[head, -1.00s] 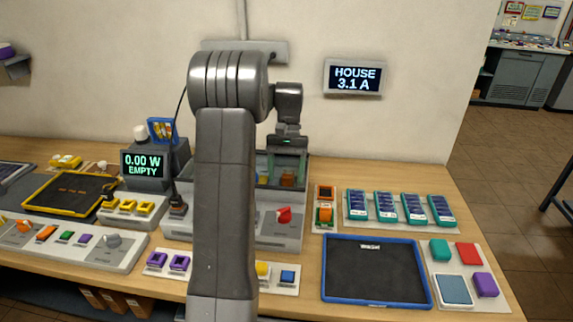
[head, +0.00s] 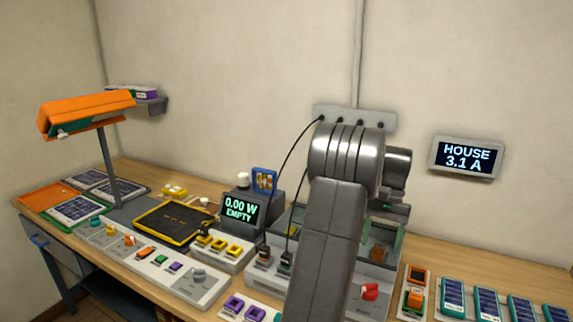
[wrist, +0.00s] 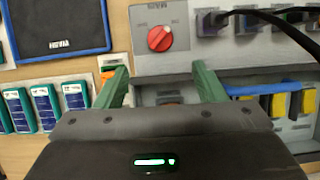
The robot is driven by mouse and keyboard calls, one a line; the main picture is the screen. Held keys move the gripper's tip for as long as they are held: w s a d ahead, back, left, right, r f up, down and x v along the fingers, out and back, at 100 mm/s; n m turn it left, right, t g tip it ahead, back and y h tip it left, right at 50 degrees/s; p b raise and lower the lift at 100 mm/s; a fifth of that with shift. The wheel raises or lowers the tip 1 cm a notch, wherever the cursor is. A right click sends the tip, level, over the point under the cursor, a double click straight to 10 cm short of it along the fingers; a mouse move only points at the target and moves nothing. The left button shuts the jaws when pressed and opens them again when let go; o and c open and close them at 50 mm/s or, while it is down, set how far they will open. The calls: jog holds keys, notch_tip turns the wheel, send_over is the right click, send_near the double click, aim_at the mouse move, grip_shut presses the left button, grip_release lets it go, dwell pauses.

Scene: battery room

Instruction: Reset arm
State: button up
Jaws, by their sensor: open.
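My gripper is open, its two green fingers (wrist: 160,85) spread apart with no object seen held between them in the wrist view. It hangs over the grey bench unit with the red knob (wrist: 160,38), which also shows in the head view (head: 370,292). An orange block (head: 377,252) sits in that unit near the fingers. In the head view my arm hides much of the unit and most of the gripper.
A meter reading "0.00 W EMPTY" (head: 238,212) stands left of my arm. Teal cells (head: 486,303) lie at the right. An orange lamp (head: 88,112) rises at the left. Black cables (head: 297,152) run from the wall strip (head: 355,119) to the unit.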

aim_at(370, 290)
jog(key=p+x, duration=0.1)
jog(key=x, duration=1.2)
jog(key=shift+w, duration=0.1)
jog(key=shift+r, duration=0.1)
